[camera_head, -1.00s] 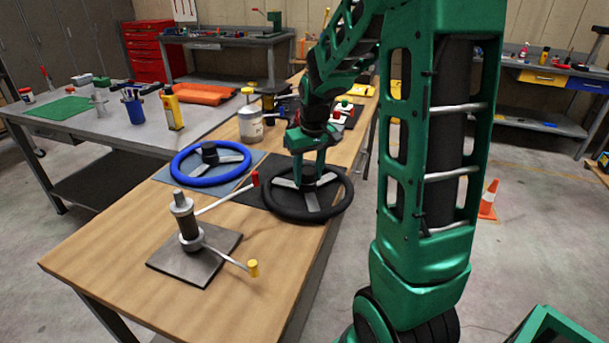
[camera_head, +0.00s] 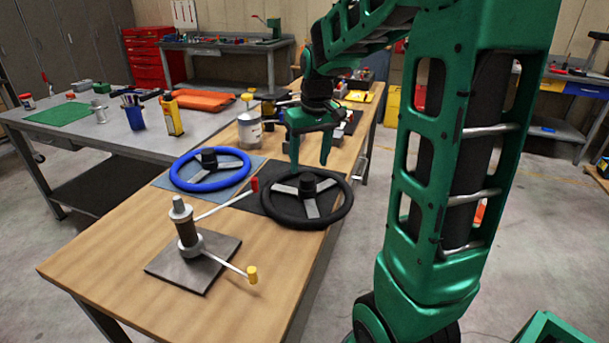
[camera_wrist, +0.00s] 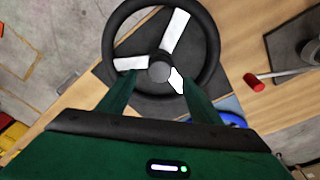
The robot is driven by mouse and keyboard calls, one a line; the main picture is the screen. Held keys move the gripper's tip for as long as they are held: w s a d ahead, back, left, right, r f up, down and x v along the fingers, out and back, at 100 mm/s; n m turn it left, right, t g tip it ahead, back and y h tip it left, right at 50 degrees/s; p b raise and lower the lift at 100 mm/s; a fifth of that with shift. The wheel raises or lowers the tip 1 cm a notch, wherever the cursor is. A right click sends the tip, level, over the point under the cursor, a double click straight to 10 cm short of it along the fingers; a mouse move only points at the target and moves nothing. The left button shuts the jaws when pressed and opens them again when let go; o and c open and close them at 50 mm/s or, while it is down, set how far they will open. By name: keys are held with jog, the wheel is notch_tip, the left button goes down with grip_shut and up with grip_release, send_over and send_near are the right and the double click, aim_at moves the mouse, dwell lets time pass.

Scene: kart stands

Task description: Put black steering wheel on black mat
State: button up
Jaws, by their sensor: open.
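The black steering wheel (camera_head: 338,212), with a black rim and grey spokes, lies flat on the black mat (camera_head: 267,204) on the wooden bench. Its right side reaches past the mat's edge, near the bench's long right edge. In the wrist view the wheel (camera_wrist: 212,48) lies below the fingertips and the mat (camera_wrist: 160,108) shows inside and around it. My green gripper (camera_head: 310,164) is above the wheel, pointing down, with its fingers spread and nothing between them. The wrist view also shows the open fingers (camera_wrist: 160,88) on both sides of the hub. The wheel is apart from the gripper.
A blue steering wheel (camera_head: 181,183) lies on a blue-grey mat to the left. In front stands a grey post on a plate (camera_head: 194,264) with red- and yellow-tipped rods. A can (camera_head: 249,131) and other items stand behind. The bench's front left is clear.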

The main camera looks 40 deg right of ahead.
notch_tip(320, 180, up, 4)
jog(key=s+a+f+m, duration=0.1)
jog(key=s+f, duration=0.1)
jog(key=s, duration=0.6)
jog(key=s+a+f+m+g, duration=0.1)
jog(key=s+f, duration=0.1)
jog(key=s, duration=0.7)
jog(key=s+a+f+m, duration=0.1)
jog(key=s+f+m, duration=0.1)
jog(key=s, duration=0.7)
jog(key=shift+s+a+f+g+y, duration=0.25)
jog(key=shift+f+g+y, duration=0.05)
jog(key=shift+f+g, duration=0.1)
jog(key=shift+w+f, duration=0.25)
jog(key=shift+w, duration=0.45)
